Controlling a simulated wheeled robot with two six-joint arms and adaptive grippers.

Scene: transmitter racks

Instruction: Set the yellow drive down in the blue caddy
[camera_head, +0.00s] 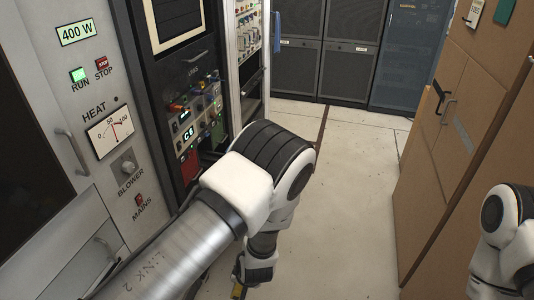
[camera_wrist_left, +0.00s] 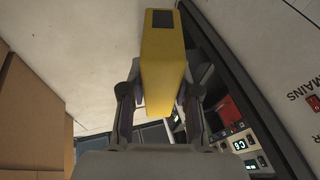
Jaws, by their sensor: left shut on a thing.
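The yellow drive (camera_wrist_left: 165,65) is a long yellow block with a dark square near its far end. In the left wrist view it is clasped between the two fingers of my left gripper (camera_wrist_left: 162,98). The drive is held clear of any surface that I can see. I cannot pick out the blue caddy in either view. My right arm shows at the right edge, but its gripper is out of frame.
A grey transmitter cabinet (camera_head: 95,180) with gauge and buttons stands at the left, beside a dark rack with a lit instrument panel (camera_head: 196,112). Dark mesh racks (camera_head: 345,70) close the back. The pale floor (camera_head: 355,185) between is clear.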

